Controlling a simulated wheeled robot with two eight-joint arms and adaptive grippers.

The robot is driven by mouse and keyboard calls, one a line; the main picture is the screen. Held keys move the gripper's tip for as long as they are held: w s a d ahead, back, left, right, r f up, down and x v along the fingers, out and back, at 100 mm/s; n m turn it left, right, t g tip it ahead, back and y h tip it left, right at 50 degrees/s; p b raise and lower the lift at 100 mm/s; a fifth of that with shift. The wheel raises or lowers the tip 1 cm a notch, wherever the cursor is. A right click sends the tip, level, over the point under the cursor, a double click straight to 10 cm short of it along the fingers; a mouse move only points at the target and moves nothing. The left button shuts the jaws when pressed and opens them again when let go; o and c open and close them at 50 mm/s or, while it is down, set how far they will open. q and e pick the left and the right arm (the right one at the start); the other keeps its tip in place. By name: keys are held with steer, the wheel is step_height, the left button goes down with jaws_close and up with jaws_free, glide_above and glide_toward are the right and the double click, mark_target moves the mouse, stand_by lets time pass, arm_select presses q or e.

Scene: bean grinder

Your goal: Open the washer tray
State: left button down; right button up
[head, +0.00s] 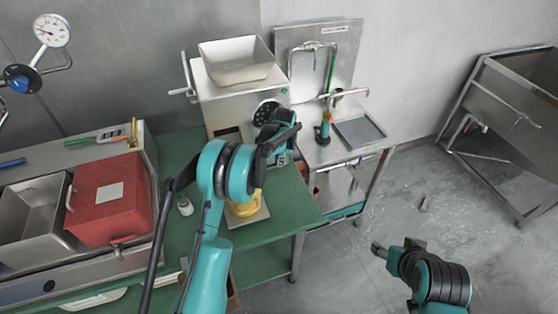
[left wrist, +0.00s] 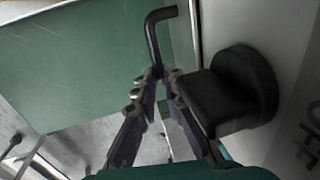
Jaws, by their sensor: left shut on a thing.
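My left gripper (head: 282,132) is at the front right of the metal grinder (head: 218,100), which has an open hopper (head: 236,62) on top. In the left wrist view the left fingers (left wrist: 160,82) are closed on the lower end of a black bent lever (left wrist: 153,35). A black rounded block (left wrist: 240,90) is right beside the fingers. I cannot tell for sure which part is the washer tray. My arm hides part of the grinder's front. My right gripper (head: 378,250) is over the floor at the lower right, away from the machine; its jaw opening is unclear.
A steel stand (head: 320,150) with a shallow grey tray (head: 360,132) is right of the green table (head: 270,232). A red box (head: 110,200) and steel basin (head: 30,215) are at left. A yellow item (head: 243,209) is under my left arm. The floor at right is mostly clear.

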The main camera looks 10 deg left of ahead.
arm_select(q)
steer(key=s+d, duration=0.3)
steer(key=s, duration=0.1)
steer(key=s+d+b, duration=0.1)
steer(key=s+d, duration=0.1)
steer(key=s, duration=0.2)
steer(key=s+d, duration=0.3)
steer(key=s, duration=0.1)
steer(key=shift+s+d+b, duration=0.3)
steer(key=shift+s+d, duration=0.05)
steer(key=shift+s, duration=0.05)
steer(key=c, duration=1.9)
jaws_free()
steer(key=r, duration=0.4)
steer(key=s+d+r, duration=0.1)
steer(key=r, duration=0.3)
steer(key=s+r, duration=0.1)
steer(key=r, duration=0.3)
steer(key=shift+d, duration=0.15)
